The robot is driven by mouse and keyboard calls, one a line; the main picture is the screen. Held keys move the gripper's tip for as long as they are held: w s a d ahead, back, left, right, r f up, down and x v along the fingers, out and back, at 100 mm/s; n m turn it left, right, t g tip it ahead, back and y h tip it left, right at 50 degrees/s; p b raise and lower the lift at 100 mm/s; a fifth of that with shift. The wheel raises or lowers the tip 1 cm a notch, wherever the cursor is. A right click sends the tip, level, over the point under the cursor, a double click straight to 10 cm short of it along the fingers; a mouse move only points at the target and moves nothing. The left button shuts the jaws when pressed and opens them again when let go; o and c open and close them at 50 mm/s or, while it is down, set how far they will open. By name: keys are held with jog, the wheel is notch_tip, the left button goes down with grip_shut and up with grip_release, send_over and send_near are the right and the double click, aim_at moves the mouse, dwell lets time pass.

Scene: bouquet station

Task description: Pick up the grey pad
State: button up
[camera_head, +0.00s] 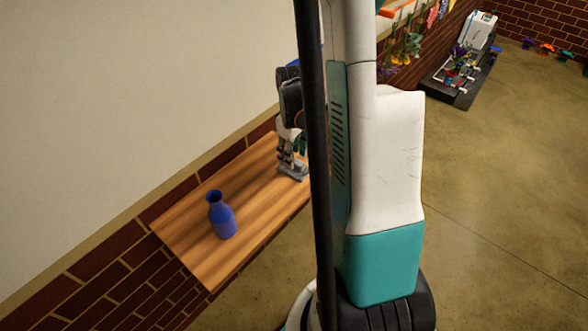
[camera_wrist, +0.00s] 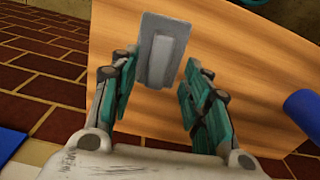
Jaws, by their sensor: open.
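The grey pad (camera_wrist: 161,50) lies on the wooden table (camera_wrist: 235,60) and shows in the wrist view at the top middle, a flat plate with a raised bar along it. My gripper (camera_wrist: 158,82) is open, with teal finger pads on either side of the space near the pad's lower end. In the head view the pad (camera_head: 293,172) is small, on the table just below my gripper (camera_head: 290,152). No grip on the pad shows. I cannot tell how high the fingertips are above the table.
A blue vase (camera_head: 221,216) stands on the table; a blue shape at the wrist view's right edge (camera_wrist: 303,108) is probably it. A brick wall (camera_head: 110,255) runs along the table. Bare wood lies between pad and vase.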

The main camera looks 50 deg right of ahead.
notch_tip(320, 180, down, 4)
jog(key=shift+w+d+r+b, duration=0.1)
jog(key=shift+b, duration=0.6)
grip_shut()
jog(key=shift+r, duration=0.2)
notch_tip(320, 180, up, 20)
jog(key=p, duration=0.7)
jog(key=shift+f, duration=0.15)
